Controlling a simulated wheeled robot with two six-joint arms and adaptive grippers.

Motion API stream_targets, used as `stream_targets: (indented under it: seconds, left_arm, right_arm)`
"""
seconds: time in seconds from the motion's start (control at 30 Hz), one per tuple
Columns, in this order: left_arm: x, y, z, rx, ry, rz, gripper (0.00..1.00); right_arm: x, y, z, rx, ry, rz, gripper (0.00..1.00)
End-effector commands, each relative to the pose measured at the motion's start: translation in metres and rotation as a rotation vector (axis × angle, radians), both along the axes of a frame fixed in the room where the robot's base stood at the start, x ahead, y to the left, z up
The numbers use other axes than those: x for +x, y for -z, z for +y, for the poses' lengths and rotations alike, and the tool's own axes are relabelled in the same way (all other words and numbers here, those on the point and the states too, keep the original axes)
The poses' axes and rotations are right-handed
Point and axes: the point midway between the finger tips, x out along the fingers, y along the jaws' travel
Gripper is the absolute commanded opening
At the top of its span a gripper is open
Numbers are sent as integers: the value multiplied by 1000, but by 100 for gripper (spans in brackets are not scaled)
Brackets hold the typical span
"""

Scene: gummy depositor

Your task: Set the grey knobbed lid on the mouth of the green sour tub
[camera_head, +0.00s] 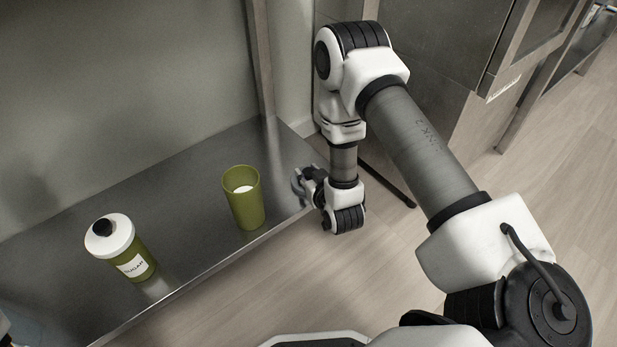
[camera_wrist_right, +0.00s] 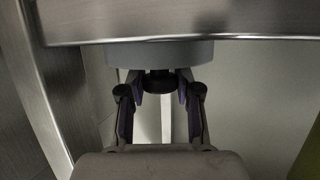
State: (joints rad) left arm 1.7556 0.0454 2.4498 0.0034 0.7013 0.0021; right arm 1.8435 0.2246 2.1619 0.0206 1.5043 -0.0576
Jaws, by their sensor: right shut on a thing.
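The green tub (camera_head: 243,205) stands upright on the steel shelf, its mouth open at the top and something white visible inside. It has no lid on it. My right gripper (camera_head: 306,184) is to the right of the tub, by the shelf's right end, and apart from the tub. It is shut on the black knob (camera_wrist_right: 159,82) of the grey lid (camera_wrist_right: 150,53), which shows as a thin grey edge in the head view (camera_head: 297,184). The lid is close to the metal edge in the wrist view; I cannot tell if they touch. My left gripper is not in view.
A green sugar tub (camera_head: 136,263) with a white lid (camera_head: 110,237) and black knob stands on the left of the steel shelf (camera_head: 185,205). The shelf is clear between the tubs. A wall is behind and a steel cabinet (camera_head: 440,60) stands at the right.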

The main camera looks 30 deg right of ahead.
Motion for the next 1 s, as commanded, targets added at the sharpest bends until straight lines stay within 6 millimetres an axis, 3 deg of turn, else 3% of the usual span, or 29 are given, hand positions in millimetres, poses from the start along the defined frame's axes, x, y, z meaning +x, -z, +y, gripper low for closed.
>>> stream_targets:
  seconds: [0.27,0.57,0.77,1.0]
  left_arm:
    - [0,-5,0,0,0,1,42]
    - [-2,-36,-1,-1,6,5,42]
    - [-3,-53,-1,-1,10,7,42]
    - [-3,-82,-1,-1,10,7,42]
  right_arm:
    - [0,-5,0,0,0,2,16]
    - [-3,-41,2,-1,-2,3,16]
    - [-44,-44,31,-2,-8,10,16]
    - [-106,-51,72,-2,-8,9,16]
